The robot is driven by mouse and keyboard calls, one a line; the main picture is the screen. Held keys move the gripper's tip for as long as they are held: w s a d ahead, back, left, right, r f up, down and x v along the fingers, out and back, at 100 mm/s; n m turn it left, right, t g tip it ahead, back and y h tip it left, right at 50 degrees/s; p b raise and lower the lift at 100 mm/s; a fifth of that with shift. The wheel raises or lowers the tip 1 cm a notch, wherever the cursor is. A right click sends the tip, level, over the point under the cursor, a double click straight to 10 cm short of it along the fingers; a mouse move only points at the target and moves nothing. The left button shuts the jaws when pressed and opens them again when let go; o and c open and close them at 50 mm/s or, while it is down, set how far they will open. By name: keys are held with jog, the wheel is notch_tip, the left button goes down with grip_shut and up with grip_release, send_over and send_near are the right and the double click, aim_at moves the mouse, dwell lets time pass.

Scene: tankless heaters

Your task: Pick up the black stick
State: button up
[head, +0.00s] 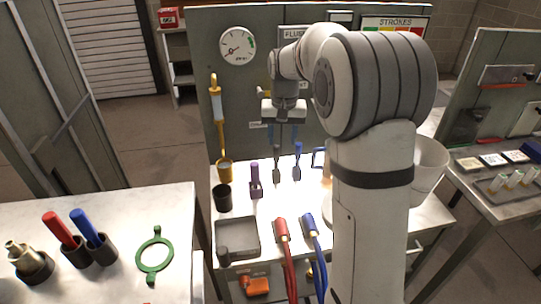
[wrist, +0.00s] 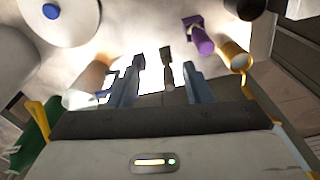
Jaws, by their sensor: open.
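The black stick (head: 276,168) stands upright on the pale bench, with a dark, wider foot at its lower end. In the wrist view the dark stick (wrist: 167,68) shows between the two fingers, with clear space on each side. My gripper (head: 283,143) is above the bench, fingers pointing down and apart, around or just over the stick's top; the head view does not show the exact depth. In the wrist view my gripper (wrist: 163,75) is open and holds nothing.
A black cup (head: 222,198), a yellow cup (head: 225,171) and a grey tray (head: 238,238) are further left. A panel with a gauge (head: 238,46) rises behind.

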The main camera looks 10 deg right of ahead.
send_over(276, 156)
jog(key=w, duration=0.1)
jog(key=shift+m+g, duration=0.4)
jog(key=f, duration=0.6)
jog(key=shift+w+a+f, duration=0.1)
jog(key=shift+a+f, duration=0.05)
jog(key=shift+a, duration=0.05)
jog(key=shift+w+f, duration=0.2)
jog(key=shift+f, duration=0.05)
jog(key=f, duration=0.7)
jog(key=shift+s+d+f, duration=0.2)
jog(key=shift+d+f, duration=0.15)
jog(key=shift+d, duration=0.05)
jog(key=shift+c, duration=0.2)
grip_shut()
